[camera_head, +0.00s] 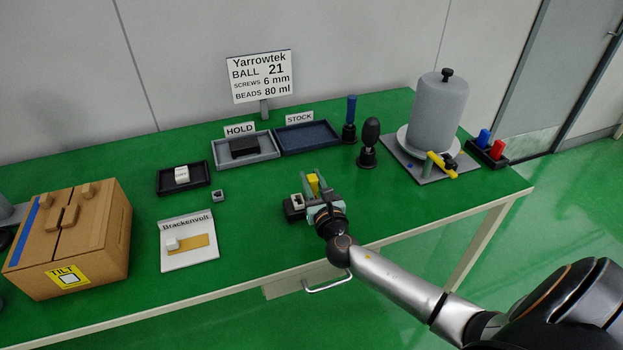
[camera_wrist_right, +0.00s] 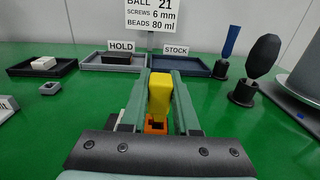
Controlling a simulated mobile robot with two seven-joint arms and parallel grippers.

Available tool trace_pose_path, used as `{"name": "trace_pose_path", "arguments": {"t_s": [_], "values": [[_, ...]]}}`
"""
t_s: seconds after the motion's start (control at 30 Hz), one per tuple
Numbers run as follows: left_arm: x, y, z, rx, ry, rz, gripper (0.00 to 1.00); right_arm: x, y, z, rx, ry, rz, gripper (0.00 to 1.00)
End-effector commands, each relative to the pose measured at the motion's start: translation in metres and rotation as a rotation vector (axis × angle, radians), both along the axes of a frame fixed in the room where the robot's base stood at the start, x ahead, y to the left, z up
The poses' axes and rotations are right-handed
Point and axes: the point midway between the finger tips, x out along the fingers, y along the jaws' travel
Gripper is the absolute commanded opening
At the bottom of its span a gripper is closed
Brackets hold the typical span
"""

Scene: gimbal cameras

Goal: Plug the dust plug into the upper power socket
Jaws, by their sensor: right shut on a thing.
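My right gripper (camera_head: 315,190) is shut on a yellow block-shaped piece, which looks like the dust plug (camera_head: 313,183). The yellow plug (camera_wrist_right: 159,95) stands between the two grey-green fingers in the right wrist view. Just below it in that view is an orange socket-like part (camera_wrist_right: 156,126) with a dark opening; I cannot tell whether the plug touches it. A dark block with a pale socket face (camera_head: 296,203) sits on the table beside the fingers, to their left. The gripper partly hides this area, so I cannot tell which socket is the upper one. My left gripper is not in view.
A dark knobbed stand (camera_head: 368,145) is behind my gripper.

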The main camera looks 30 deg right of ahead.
Motion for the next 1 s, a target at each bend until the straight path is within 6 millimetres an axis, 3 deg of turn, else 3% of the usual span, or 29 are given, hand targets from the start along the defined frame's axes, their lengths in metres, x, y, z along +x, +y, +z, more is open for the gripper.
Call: {"name": "trace_pose_path", "arguments": {"t_s": [0.47, 1.0], "values": [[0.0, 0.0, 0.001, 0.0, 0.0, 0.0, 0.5, 0.0, 0.0, -0.001, 0.001, -0.001, 0.0, 0.0], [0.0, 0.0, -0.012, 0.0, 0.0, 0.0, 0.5, 0.0, 0.0, -0.014, 0.001, 0.0, 0.0, 0.0]]}}
